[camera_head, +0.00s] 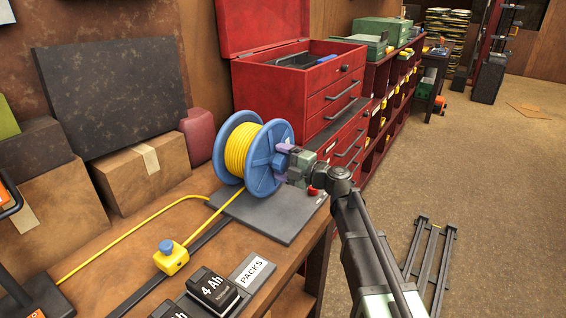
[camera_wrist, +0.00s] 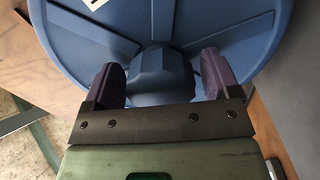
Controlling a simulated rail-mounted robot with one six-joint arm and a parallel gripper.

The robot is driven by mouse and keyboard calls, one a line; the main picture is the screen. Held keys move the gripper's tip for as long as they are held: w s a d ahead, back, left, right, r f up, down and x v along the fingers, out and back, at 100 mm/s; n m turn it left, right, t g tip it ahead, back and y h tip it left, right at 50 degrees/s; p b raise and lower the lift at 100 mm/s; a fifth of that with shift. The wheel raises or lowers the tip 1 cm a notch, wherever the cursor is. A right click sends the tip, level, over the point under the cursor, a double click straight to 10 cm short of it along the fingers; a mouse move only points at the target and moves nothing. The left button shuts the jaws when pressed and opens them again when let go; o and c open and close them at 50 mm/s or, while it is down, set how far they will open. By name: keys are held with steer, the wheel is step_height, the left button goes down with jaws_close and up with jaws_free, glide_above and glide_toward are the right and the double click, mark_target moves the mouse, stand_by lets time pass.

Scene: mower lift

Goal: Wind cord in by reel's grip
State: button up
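The blue reel (camera_head: 262,172) stands upright on a dark base plate (camera_head: 262,218) on the bench, wound with yellow cord (camera_head: 240,150). The cord runs from the reel through a yellow guide block with a blue knob (camera_head: 171,257). My gripper (camera_head: 284,160) is at the reel's right face. In the wrist view, its two purple fingers (camera_wrist: 160,78) stand apart on either side of a faceted blue part (camera_wrist: 160,76) in the middle of the reel's face. A narrow gap shows by the right finger; contact on the left is unclear. No separate grip can be made out.
A red tool chest (camera_head: 300,85) stands behind the reel. Cardboard boxes (camera_head: 142,172) and a dark panel (camera_head: 115,90) are at the left. Battery packs (camera_head: 212,288) lie at the bench's front. The floor at the right is mostly clear beside a dark frame (camera_head: 430,255).

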steer(key=shift+o, duration=0.3)
steer(key=v, duration=1)
steer(key=shift+s+d, duration=0.2)
steer(key=shift+d, duration=0.15)
